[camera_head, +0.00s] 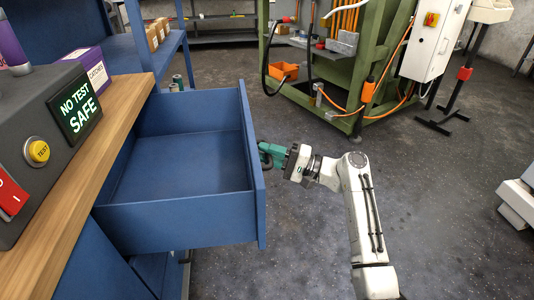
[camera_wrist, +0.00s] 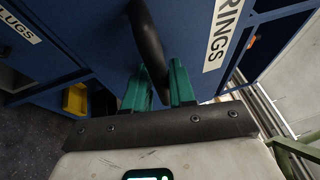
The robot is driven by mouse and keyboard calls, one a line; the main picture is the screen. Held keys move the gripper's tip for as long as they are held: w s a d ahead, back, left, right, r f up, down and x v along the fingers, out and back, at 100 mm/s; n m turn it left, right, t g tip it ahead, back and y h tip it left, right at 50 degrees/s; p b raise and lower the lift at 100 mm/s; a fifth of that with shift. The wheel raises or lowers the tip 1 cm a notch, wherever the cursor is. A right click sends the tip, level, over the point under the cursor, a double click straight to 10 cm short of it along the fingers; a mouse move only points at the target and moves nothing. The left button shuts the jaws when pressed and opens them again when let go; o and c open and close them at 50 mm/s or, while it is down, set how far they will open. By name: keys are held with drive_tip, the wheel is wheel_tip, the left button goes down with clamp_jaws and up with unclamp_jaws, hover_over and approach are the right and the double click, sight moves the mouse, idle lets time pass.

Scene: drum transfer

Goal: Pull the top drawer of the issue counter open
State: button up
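The top drawer (camera_head: 180,170) of the blue issue counter (camera_head: 85,250) stands pulled well out below the wooden top, and its visible inside is empty. My gripper (camera_head: 270,154) is at the outer face of the drawer front, with green fingers. In the wrist view, a dark curved handle (camera_wrist: 148,38) runs between the two green fingers (camera_wrist: 160,88), which look closed around it. The blue drawer front (camera_wrist: 90,35) carries a label ending in "RINGS" (camera_wrist: 224,30).
A grey test box (camera_head: 60,110) with a lit "NO TEST SAFE" panel and a purple box (camera_head: 88,68) stand on the wooden top (camera_head: 60,200). A green frame (camera_head: 340,70) with orange hoses stands behind.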

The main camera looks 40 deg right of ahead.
drive_tip(key=shift+o, duration=1.4)
drive_tip(key=p+v, duration=0.1)
drive_tip(key=v, duration=0.9)
drive_tip(key=shift+s+d, duration=0.2)
drive_tip(key=shift+s, duration=0.15)
drive_tip(key=shift+f, duration=0.1)
